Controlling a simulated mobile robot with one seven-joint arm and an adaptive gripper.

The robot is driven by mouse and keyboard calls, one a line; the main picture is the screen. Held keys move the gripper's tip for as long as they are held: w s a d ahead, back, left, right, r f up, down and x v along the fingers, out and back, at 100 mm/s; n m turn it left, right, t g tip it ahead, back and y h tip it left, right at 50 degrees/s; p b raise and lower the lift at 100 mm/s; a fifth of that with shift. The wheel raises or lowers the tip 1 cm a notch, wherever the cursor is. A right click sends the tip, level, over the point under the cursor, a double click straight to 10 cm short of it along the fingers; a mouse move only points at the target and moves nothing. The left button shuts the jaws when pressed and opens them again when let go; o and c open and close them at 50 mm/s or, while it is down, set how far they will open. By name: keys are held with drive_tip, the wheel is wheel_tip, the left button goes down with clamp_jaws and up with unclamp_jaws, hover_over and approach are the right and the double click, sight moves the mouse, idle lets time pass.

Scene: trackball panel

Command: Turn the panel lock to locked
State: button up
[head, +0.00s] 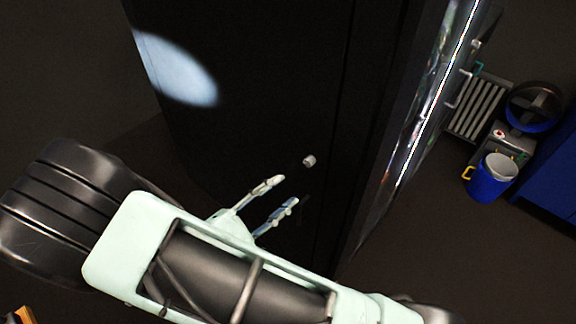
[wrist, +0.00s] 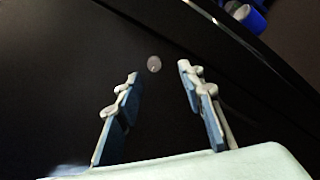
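The panel lock is a small pale round knob (head: 309,161) on the dark face of a tall black cabinet (head: 270,60). It also shows in the wrist view as a grey disc (wrist: 154,64) with a faint mark on it, too small to read its setting. My gripper (head: 281,191) is open and empty, with its two pale fingers apart. In the head view the fingertips are just below and left of the knob. In the wrist view the knob lies beyond the fingertips (wrist: 158,72), nearer the left one, and is not touched as far as I can see.
A shiny glass-like side (head: 430,110) of the cabinet runs down its right edge. At the right stand a blue bucket (head: 490,180), a slatted metal rack (head: 478,106) and a blue cabinet (head: 552,165). Dark floor between them is clear.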

sight(307, 164)
drive_tip(key=shift+t+y, duration=0.3)
drive_tip(key=shift+t, duration=0.1)
drive_tip(key=x, duration=0.6)
drive_tip(key=a+p+x, duration=0.1)
drive_tip(key=x, duration=0.2)
drive_tip(key=shift+w+d, duration=0.3)
drive_tip(key=shift+w, duration=0.35)
drive_tip(key=shift+c, duration=0.2)
clamp_jaws()
